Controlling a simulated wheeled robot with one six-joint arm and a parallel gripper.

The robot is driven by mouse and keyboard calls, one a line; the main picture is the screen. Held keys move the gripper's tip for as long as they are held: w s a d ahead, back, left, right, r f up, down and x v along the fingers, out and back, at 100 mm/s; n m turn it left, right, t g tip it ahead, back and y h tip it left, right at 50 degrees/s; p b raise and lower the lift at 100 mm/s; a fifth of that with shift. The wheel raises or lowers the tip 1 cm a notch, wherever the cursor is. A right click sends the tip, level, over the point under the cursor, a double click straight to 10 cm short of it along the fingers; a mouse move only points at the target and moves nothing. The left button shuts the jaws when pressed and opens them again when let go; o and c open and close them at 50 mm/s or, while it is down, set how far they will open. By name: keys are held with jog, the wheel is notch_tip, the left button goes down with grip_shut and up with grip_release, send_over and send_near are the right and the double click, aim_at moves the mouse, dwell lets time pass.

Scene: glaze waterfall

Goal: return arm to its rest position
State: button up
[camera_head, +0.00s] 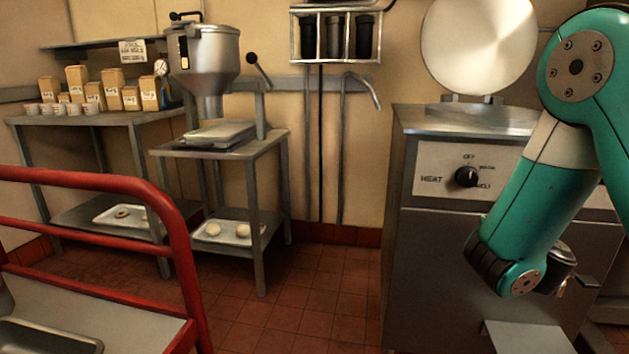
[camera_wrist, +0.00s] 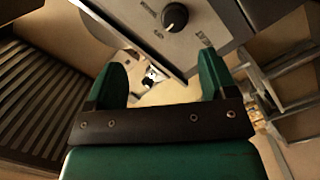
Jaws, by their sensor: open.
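My arm is teal and shows on the right side of the head view, folded downward in front of the steel heat unit (camera_head: 440,260). My gripper (camera_wrist: 163,85) shows in the wrist view with its two green fingers apart and nothing between them. In the head view the gripper itself is mostly hidden behind the arm's lower joint. The black heat knob (camera_head: 466,177) is left of the arm, and it also shows in the wrist view (camera_wrist: 175,16), beyond the fingers.
A red rail (camera_head: 180,240) stands at the front left. A hopper (camera_head: 203,60) hangs above a steel stand (camera_head: 260,150). Small boxes and cups stand on a left table (camera_head: 130,118). A round lid (camera_head: 478,45) stands raised on the heat unit. The tiled floor (camera_head: 325,275) is clear in the middle.

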jog(key=s+a+f+m+g+y, duration=0.2)
jog(key=s+a+m+g+y, duration=0.1)
jog(key=s+a+g, duration=0.3)
jog(key=s+a+f+m+g+y, duration=0.35)
jog(key=s+a, duration=0.25)
jog(key=a, duration=0.3)
jog(key=s+a+r+n+g+y, duration=0.2)
jog(key=s+a+r+n+g, duration=0.15)
jog(key=s+a, duration=0.4)
jog(key=s+a+r+n+g+y, duration=0.25)
jog(key=s+a+n, duration=0.2)
jog(key=s, duration=0.55)
notch_tip(320, 180, up, 26)
jog(key=p, duration=2.6)
jog(key=shift+w+d+f+g, duration=0.15)
jog(key=shift+w+d+g, duration=0.2)
jog(key=shift+w+d, duration=0.05)
